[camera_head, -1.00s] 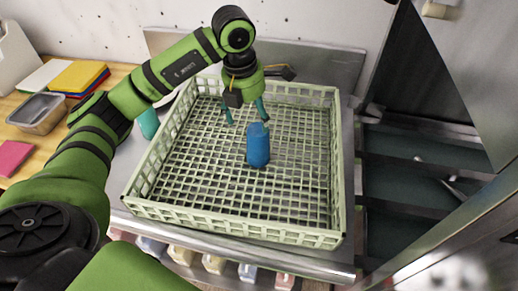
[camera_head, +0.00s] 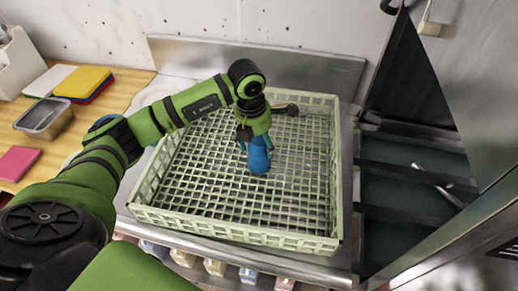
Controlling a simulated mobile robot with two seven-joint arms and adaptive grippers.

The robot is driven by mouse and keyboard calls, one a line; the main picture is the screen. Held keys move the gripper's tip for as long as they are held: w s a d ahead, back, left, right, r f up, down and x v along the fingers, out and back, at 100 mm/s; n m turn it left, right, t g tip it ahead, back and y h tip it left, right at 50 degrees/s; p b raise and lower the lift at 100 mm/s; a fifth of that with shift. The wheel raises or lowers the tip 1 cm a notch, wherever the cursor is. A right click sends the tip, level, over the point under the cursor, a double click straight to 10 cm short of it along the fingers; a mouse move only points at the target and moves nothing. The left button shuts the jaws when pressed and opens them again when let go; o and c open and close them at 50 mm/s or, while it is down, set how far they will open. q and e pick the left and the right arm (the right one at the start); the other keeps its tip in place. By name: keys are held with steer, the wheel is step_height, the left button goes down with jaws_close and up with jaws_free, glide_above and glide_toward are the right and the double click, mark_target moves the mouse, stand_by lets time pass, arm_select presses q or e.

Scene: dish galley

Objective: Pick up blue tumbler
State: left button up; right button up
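The blue tumbler (camera_head: 259,161) stands upright on the grid floor of a pale green dish rack (camera_head: 238,242), near its middle. My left gripper (camera_head: 255,146) points down over the tumbler, with its teal fingers on either side of the upper part. The gripper hides the tumbler's top. Whether the fingers press on the tumbler or stand slightly apart from it is not clear. The tumbler's base appears to be on the rack floor. My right gripper is not in view.
Metal panels and a dark recess lie at right.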

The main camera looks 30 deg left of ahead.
arm_select(q)
steer(key=c, duration=0.6)
steer(key=shift+r, duration=0.1)
